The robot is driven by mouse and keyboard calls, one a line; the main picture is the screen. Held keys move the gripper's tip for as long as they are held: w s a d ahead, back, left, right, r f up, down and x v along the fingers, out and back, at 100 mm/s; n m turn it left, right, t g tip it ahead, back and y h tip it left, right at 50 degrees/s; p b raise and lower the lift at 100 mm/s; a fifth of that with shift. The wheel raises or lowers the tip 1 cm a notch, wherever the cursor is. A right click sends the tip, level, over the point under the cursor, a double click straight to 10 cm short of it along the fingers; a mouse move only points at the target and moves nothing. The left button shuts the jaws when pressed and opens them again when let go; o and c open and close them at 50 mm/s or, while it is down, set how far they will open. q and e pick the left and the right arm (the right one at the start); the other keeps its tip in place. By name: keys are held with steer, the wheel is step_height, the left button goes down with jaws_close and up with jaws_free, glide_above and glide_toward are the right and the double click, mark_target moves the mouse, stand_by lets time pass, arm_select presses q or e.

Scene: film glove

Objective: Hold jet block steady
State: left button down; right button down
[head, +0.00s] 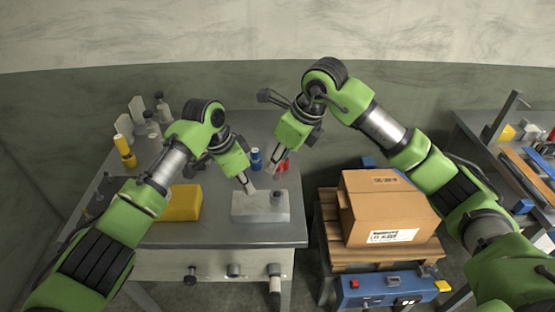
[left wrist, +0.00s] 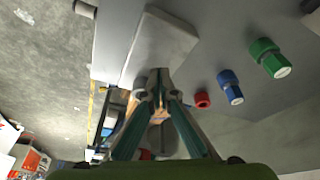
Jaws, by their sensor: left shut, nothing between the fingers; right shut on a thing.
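The jet block is a pale grey rectangular block (head: 258,209) lying flat near the front right of the bench, with a short grey fitting (head: 277,198) at its right end. My left gripper (head: 250,190) is shut and empty, its tips down at the block's top; whether they touch is unclear. In the left wrist view the shut left fingertips (left wrist: 157,78) lie over the end of the pale block (left wrist: 163,45). My right gripper (head: 271,171) is shut just behind the block, tips pointing down. It holds something small that I cannot make out.
Blue (left wrist: 231,88), green (left wrist: 268,58) and red (left wrist: 202,100) capped items stand behind the block. A yellow block (head: 184,203) lies to its left. A cardboard box (head: 385,208) sits on a pallet right of the bench (head: 220,236). Bottles (head: 152,124) stand at the back left.

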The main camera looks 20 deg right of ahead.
mark_target(251, 201)
arm_select(q)
steer(key=shift+r, duration=0.3)
steer(key=shift+r, duration=0.15)
steer(key=shift+r, duration=1.4)
steer(key=shift+r, duration=0.3)
steer(key=shift+f, duration=0.1)
step_height(251, 201, down, 8)
steer(key=shift+f, duration=0.2)
arm_select(e)
steer(key=shift+s, duration=0.1)
